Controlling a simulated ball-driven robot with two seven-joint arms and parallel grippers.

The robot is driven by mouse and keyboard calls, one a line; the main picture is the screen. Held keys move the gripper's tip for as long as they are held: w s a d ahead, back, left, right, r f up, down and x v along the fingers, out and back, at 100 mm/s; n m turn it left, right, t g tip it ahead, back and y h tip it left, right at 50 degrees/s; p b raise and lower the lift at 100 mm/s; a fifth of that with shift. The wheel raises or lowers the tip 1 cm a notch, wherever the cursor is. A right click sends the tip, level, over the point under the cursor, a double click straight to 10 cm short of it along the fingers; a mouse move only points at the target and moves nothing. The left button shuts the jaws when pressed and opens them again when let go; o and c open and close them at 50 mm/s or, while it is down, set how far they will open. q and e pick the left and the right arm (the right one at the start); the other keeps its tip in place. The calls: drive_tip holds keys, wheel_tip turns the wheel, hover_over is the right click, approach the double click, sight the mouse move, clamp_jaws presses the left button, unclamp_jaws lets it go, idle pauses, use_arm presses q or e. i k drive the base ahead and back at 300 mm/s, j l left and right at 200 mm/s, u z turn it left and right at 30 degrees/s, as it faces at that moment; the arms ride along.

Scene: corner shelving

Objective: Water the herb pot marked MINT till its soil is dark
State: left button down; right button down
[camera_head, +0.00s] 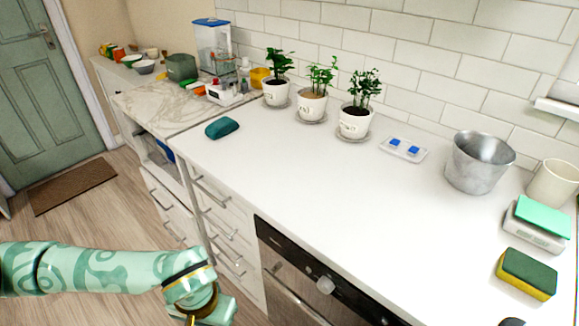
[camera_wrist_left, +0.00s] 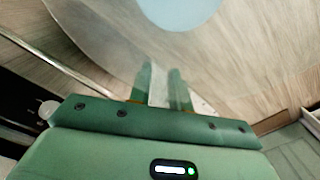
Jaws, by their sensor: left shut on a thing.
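Three white herb pots stand in a row on saucers by the tiled wall in the head view: a left pot (camera_head: 276,93), a middle pot (camera_head: 312,106) and a right pot (camera_head: 354,123). Each has a dark mark on its front, too small to read. My left gripper (camera_head: 212,308) is low in front of the counter, far from the pots. In the left wrist view its fingers (camera_wrist_left: 160,88) are shut on the pale handle of a see-through jug (camera_wrist_left: 105,35) with a light blue patch inside. My right gripper is out of view.
The white counter (camera_head: 270,170) has clear room in front of the pots. A teal cloth (camera_head: 222,128) lies at left.

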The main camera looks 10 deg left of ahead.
sight(312, 100)
drive_tip(key=i+j, duration=0.15)
drive_tip(key=j, duration=0.25)
drive_tip(key=i+j, duration=0.1)
drive_tip(key=j, duration=0.35)
drive_tip(key=i+j, duration=0.15)
drive_tip(key=j, duration=0.25)
drive_tip(key=i+j, duration=0.1)
drive_tip(key=j, duration=0.3)
drive_tip(key=i+j, duration=0.15)
drive_tip(key=j, duration=0.3)
drive_tip(key=i+j+z, duration=0.2)
drive_tip(key=j, duration=0.35)
drive_tip(key=j+z, duration=0.15)
drive_tip(key=j, duration=0.35)
drive_tip(key=i+j+z, duration=0.2)
drive_tip(key=j, duration=0.35)
drive_tip(key=k, duration=0.1)
